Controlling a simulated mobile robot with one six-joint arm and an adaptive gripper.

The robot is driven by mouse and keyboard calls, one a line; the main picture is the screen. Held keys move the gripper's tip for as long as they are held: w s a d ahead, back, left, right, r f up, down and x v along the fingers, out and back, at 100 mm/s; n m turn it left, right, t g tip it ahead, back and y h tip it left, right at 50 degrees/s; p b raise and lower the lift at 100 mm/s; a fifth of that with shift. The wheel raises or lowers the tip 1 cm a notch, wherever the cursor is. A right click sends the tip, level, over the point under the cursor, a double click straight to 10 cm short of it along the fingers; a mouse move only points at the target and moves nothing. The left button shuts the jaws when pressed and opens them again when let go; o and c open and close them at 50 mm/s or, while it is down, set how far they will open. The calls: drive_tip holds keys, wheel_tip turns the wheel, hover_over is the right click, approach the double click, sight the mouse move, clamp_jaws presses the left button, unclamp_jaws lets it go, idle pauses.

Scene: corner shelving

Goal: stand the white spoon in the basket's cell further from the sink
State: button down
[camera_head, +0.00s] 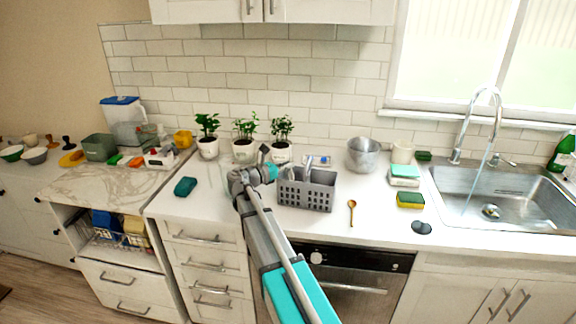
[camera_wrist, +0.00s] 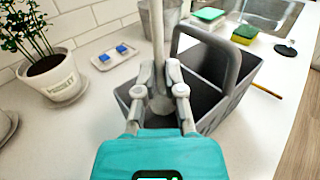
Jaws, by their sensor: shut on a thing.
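My gripper (camera_wrist: 163,78) is shut on a white spoon (camera_wrist: 157,35), whose pale handle rises upward between the fingers in the wrist view. A rounded pale part, seemingly its bowl, shows between the fingers lower down. The grey basket (camera_head: 304,197) stands on the counter, with an arched handle (camera_wrist: 207,42) at its middle divider. In the head view my gripper (camera_head: 274,173) is at the basket's left end, the end further from the sink (camera_head: 505,195). The spoon appears over the left cell in the wrist view; whether it is inside I cannot tell.
Potted plants (camera_head: 244,141) stand behind my gripper along the wall. A small tray with blue pieces (camera_head: 319,160) lies behind the basket. A wooden spoon (camera_head: 352,211), a yellow-green sponge (camera_head: 410,200) and a metal pot (camera_head: 362,155) are to the right. Counter left of the basket is mostly clear.

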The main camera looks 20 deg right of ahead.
drive_tip(key=shift+f+b, duration=0.8)
drive_tip(key=shift+f, duration=0.2)
drive_tip(key=c, duration=0.7)
unclamp_jaws()
drive_tip(key=shift+s+a, duration=0.4)
drive_tip(key=shift+a, duration=1.55)
drive_tip(key=shift+s+a, duration=0.35)
drive_tip(key=shift+a, duration=1.65)
drive_tip(key=shift+s+a, duration=0.4)
drive_tip(key=shift+a, duration=1.55)
